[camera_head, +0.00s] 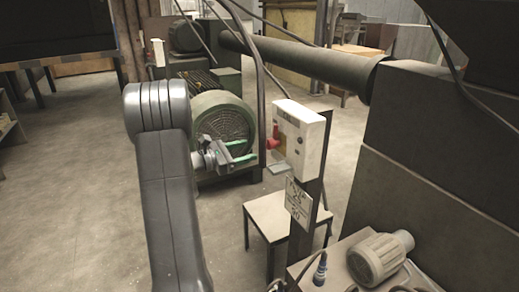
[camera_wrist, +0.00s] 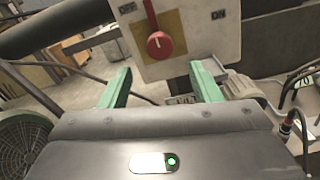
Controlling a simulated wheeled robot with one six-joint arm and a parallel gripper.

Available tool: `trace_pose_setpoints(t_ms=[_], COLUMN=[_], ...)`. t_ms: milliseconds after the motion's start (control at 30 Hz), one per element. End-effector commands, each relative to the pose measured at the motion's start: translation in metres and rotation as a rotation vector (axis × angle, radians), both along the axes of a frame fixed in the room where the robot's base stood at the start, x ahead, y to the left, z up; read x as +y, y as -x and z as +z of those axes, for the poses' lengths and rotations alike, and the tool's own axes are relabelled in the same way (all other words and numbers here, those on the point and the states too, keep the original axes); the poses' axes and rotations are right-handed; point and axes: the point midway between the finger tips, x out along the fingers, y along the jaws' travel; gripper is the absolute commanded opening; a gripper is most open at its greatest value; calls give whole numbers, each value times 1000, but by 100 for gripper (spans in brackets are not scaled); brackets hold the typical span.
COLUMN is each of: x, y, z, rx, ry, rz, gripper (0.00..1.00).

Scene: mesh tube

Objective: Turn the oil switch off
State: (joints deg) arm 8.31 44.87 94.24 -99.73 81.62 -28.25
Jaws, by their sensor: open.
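The oil switch is a white box (camera_head: 300,138) on a dark post, with a red rotary handle (camera_head: 273,137) on its left face. In the wrist view, the red handle (camera_wrist: 157,42) sits on a yellow-brown plate, its lever pointing up, with small dark labels on either side. My gripper (camera_head: 254,150) is just left of the box, close to the handle. In the wrist view, the green fingers of my gripper (camera_wrist: 159,82) are spread apart, below the handle, with nothing between them. The handle appears apart from the fingers.
A green motor (camera_head: 222,122) with a round grille stands behind my arm. A small table (camera_head: 262,215) stands below the box. A grey motor (camera_head: 380,257) lies on a bench at lower right. Cables hang near the post. Open floor lies at left.

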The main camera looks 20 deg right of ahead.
Motion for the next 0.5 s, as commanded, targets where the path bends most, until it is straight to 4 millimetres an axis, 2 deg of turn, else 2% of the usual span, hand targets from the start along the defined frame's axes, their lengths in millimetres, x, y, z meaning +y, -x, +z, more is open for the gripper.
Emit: trace_pose_setpoints(t_ms=[33, 200, 500], x=[11, 33, 42], y=[0, 2, 4], z=[0, 0, 0], rx=[0, 0, 0], ry=[0, 0, 0], rz=[4, 3, 0], gripper=[57, 57, 57])
